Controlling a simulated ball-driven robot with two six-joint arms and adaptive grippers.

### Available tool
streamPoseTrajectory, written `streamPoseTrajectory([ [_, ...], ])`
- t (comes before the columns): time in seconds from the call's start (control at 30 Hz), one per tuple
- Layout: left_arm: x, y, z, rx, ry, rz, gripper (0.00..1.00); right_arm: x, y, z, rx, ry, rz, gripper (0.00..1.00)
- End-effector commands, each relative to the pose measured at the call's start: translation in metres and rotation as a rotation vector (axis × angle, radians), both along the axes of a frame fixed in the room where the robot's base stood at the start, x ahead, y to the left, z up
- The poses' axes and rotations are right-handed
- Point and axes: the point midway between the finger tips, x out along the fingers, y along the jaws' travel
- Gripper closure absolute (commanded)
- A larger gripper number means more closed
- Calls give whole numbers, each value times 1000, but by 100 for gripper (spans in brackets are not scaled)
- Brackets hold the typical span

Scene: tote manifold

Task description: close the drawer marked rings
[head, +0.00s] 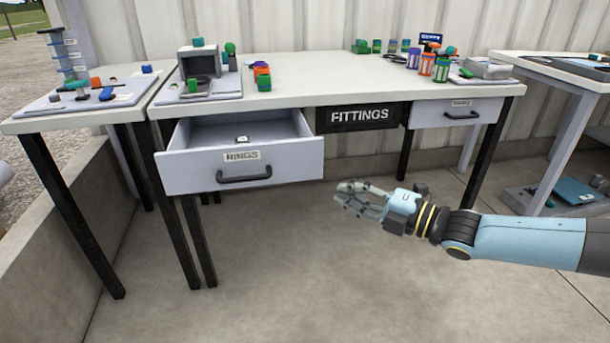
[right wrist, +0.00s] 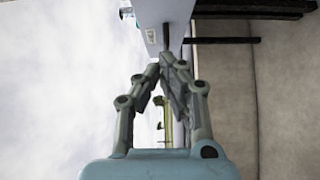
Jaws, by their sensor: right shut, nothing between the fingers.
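The drawer marked RINGS (head: 240,165) is pulled out from under the left part of the white bench. It has a grey front, a dark bar handle (head: 244,175) and a small item (head: 242,139) inside. My right gripper (head: 342,196) is in front of the bench, to the right of the drawer front and slightly lower, apart from it. Its fingers are shut with nothing between them. In the right wrist view the gripper (right wrist: 162,68) points towards a pale drawer front with a label (right wrist: 151,36) near the top. My left gripper is not in view.
A second drawer (head: 457,112) at the bench's right is closed. A FITTINGS sign (head: 360,116) hangs between the drawers. Black table legs (head: 172,213) stand below the left end. The bench top (head: 310,82) bears jars and small parts. The floor in front is clear.

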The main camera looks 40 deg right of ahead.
Motion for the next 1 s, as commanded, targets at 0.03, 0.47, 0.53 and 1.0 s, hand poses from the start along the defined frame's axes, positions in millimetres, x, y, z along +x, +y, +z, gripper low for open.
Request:
streamPoseTrajectory([
  [0.03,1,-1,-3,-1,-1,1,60,6,1,-1,2,-3,0,100],
  [0.47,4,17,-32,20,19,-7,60,89,22,-4,3,-2,-1,100],
  [0.53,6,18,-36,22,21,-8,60,100,19,-4,-1,0,-2,100],
  [1.0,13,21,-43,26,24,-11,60,127,1,0,2,0,-1,100],
])
